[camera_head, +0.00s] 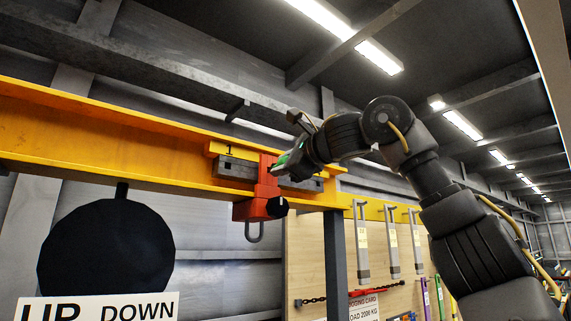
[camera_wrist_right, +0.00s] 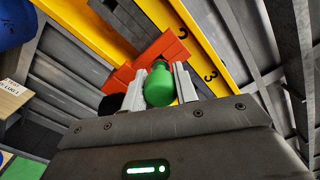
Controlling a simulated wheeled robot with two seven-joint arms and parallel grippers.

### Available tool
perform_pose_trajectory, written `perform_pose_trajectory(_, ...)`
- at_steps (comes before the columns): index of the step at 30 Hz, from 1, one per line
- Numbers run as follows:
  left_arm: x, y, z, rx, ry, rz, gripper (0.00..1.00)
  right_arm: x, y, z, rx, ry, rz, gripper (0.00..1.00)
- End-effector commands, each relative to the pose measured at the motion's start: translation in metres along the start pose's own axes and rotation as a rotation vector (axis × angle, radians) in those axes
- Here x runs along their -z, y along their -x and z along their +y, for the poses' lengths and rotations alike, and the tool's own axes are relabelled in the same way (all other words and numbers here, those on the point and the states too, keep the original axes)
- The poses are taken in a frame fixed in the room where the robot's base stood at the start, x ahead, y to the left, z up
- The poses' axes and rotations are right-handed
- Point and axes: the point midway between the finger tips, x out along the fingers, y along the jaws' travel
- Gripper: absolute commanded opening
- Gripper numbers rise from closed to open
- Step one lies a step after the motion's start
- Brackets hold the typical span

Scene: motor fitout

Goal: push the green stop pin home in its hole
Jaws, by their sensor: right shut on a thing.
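The green stop pin (camera_wrist_right: 160,88) has a rounded green head between the two grey fingers of my right gripper (camera_wrist_right: 159,86) in the right wrist view. My right gripper (camera_head: 287,160) is shut on it, beside the yellow beam (camera_head: 110,143). In the head view only a little green of the pin (camera_head: 282,158) shows at the fingers. The red trolley (camera_head: 266,190) sits on the beam just below and left of the gripper. It also shows behind the pin in the right wrist view (camera_wrist_right: 166,52). The pin's far end and its hole are hidden. My left gripper is out of view.
A large black round thing (camera_head: 105,250) hangs below the beam at the left. An UP DOWN sign (camera_head: 97,307) is at the bottom left. A grey post (camera_head: 336,260) and a wooden board (camera_head: 305,255) with hanging grey tools stand below and right of the trolley.

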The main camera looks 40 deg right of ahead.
Motion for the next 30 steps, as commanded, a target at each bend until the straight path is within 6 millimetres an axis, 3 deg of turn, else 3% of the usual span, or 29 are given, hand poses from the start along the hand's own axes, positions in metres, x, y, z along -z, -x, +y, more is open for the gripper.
perform_pose_trajectory(23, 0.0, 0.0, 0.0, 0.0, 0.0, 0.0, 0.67, 0.0, -0.019, 0.0, -0.001, -0.001, 0.0, 0.06)
perform_pose_trajectory(24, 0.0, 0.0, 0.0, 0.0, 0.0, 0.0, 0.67, 0.0, -0.02, 0.0, 0.0, -0.001, 0.0, 0.3)
perform_pose_trajectory(30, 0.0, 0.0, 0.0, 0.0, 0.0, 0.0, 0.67, 0.0, -0.019, 0.0, 0.0, -0.001, 0.0, 0.54)
